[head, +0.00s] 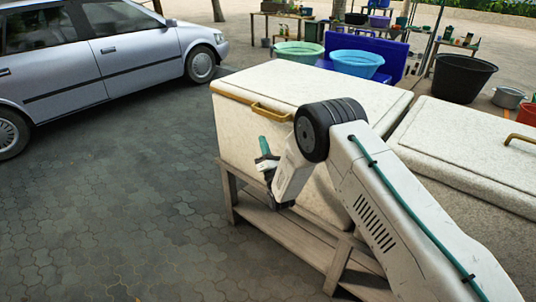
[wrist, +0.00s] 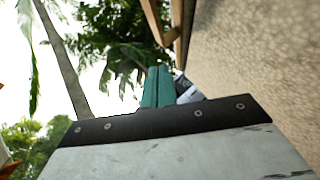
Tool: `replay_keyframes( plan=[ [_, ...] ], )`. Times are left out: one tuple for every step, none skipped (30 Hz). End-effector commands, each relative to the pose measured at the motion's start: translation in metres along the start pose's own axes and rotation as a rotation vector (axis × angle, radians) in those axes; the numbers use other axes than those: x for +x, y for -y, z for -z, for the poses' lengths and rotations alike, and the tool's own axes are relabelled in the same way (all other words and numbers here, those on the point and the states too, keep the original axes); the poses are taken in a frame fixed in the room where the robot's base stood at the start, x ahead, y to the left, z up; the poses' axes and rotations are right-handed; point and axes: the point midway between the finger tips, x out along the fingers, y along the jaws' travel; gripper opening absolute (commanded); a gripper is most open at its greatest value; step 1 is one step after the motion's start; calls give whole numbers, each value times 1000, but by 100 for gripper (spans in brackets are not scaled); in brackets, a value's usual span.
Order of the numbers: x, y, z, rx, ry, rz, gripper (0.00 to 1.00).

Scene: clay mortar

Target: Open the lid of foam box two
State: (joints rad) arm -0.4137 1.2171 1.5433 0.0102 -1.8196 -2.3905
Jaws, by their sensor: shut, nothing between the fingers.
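Two white speckled foam boxes stand side by side in the head view, both with lids down. The near left box (head: 240,130) has a lid (head: 310,85) with a tan handle (head: 268,113) at its front edge. The right box (head: 470,160) has a similar handle (head: 520,138). No marking shows which is box two. My gripper (head: 264,146), with teal fingers, is at the left box's front, just below the handle and pointing up. In the wrist view its fingers (wrist: 157,87) are together and empty. The box face (wrist: 260,60) is close at right, with the handle (wrist: 162,22) above.
The left box stands on a wooden stand (head: 285,228). A grey car (head: 100,65) is parked at left. Open paving (head: 120,200) lies in front of the stand. Blue (head: 356,63) and green (head: 298,53) basins and a black tub (head: 462,76) stand behind the boxes.

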Motion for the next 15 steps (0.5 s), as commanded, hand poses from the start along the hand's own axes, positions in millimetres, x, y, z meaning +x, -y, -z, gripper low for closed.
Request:
replay_keyframes(
  plan=[
    [12, -1, -1, 0, 2, -2, 0],
    [19, -1, -1, 0, 3, -3, 0],
    [26, 0, -1, 0, 2, -2, 0],
    [32, 0, -1, 0, 2, -2, 0],
    [36, 0, -5, 0, 3, -1, 0],
    [40, 0, -11, 0, 2, 0, 0],
    [43, 0, -14, 0, 2, 0, 0],
    [46, 0, -17, 0, 2, 0, 0],
    [49, 0, -20, 0, 1, 0, 0],
    [51, 0, -21, 1, 0, 1, 0],
    [53, 0, -23, 1, 0, 1, 0],
    [55, 0, -24, 1, -1, 1, 0],
    [56, 0, -26, 1, -1, 1, 0],
    [57, 0, -27, 1, -1, 1, 0],
    [58, 0, -28, 1, -1, 1, 0]
  ],
)
